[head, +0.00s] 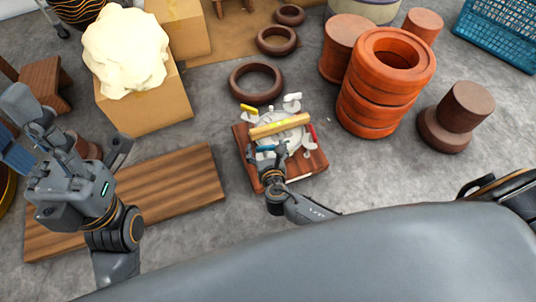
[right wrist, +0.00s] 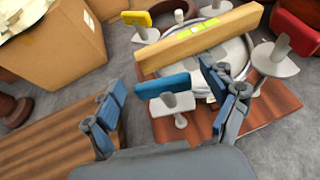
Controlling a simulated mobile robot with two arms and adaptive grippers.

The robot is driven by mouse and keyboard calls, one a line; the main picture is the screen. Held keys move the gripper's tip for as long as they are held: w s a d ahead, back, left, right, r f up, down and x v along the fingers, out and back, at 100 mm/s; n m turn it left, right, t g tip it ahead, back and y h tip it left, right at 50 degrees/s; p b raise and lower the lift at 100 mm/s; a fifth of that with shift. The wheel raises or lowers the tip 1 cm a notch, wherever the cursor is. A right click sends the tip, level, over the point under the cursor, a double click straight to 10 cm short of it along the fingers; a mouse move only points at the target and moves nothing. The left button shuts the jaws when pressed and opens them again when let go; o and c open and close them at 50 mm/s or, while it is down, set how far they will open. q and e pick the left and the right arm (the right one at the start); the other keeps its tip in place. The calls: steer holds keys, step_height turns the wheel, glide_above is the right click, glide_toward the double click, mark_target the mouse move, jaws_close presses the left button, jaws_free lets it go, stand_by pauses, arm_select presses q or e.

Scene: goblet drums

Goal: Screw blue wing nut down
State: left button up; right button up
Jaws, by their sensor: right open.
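The blue wing nut (right wrist: 165,87) sits on a post at the near side of a white round clamp frame (right wrist: 225,75). It shows small in the head view (head: 266,148). My right gripper (right wrist: 168,112) is open, its fingers spread to the left and right of the blue wing nut in the picture. I cannot tell whether a finger touches it. In the head view my right gripper (head: 271,161) is over the frame's near edge. My left gripper (head: 70,128) is open and empty above a plank at the left.
A wooden bar (head: 280,126) lies across the frame. Yellow (head: 249,109) and red (head: 313,135) wing nuts stand around it. The frame rests on a wooden board (head: 308,183). Orange stacked rings (head: 372,105) stand right; a cardboard box (head: 150,105) stands left.

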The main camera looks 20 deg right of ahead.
steer(key=v, duration=1.1)
steer(key=shift+s, duration=0.15)
steer(key=shift+r, duration=0.1)
